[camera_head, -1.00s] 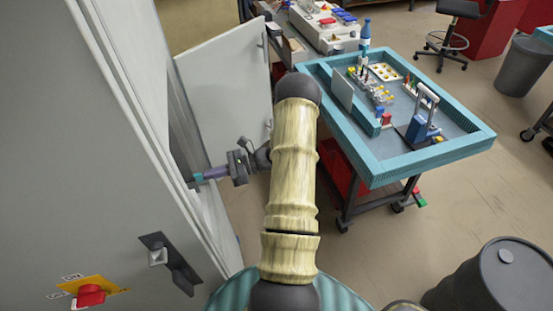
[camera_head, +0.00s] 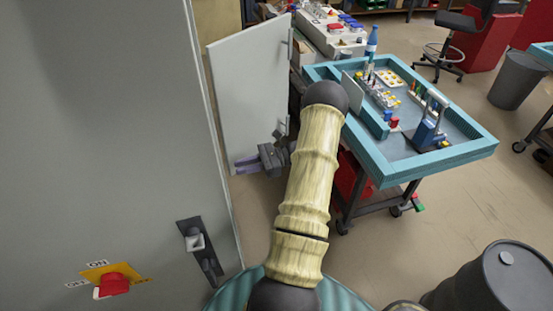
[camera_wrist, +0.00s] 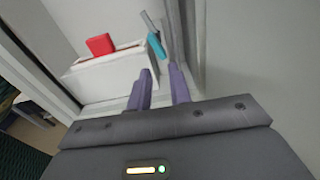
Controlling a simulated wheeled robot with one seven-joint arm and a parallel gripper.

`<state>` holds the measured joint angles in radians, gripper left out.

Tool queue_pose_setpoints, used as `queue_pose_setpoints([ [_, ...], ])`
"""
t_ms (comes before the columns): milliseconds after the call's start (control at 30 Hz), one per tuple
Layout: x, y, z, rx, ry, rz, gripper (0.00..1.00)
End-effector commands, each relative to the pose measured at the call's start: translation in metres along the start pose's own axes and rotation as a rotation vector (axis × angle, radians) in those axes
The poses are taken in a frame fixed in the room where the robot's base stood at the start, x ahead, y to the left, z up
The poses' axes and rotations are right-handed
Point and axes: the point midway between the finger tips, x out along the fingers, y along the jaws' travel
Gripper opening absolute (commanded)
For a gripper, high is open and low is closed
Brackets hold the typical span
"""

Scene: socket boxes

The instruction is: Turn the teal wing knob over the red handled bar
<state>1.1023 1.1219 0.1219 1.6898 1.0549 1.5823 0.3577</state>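In the wrist view, a teal piece (camera_wrist: 156,45), which looks like the wing knob, stands beside a grey rod (camera_wrist: 150,22) inside a pale cabinet. A red block (camera_wrist: 101,44) sits on a white box (camera_wrist: 105,75) to its left; I cannot tell whether it is the bar's handle. My gripper (camera_wrist: 160,69) has two purple fingers, apart with nothing between them. The teal piece lies beyond the fingertips, not touching them. In the head view my gripper (camera_head: 240,163) is beside the cabinet's edge, and the teal piece is hidden.
The grey cabinet (camera_head: 110,150) fills the left, with a red rotary switch (camera_head: 112,284) on a yellow plate and a dark latch (camera_head: 197,243). Its open door (camera_head: 248,90) stands behind my gripper. A teal-rimmed workbench (camera_head: 440,160) and a dark barrel (camera_head: 490,285) are at right.

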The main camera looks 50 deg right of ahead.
Motion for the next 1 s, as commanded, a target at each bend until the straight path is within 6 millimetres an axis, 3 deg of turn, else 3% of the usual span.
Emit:
queue_pose_setpoints([
  [1000, -0.057, -0.002, -0.003, -0.002, 0.002, 0.000, 0.20],
])
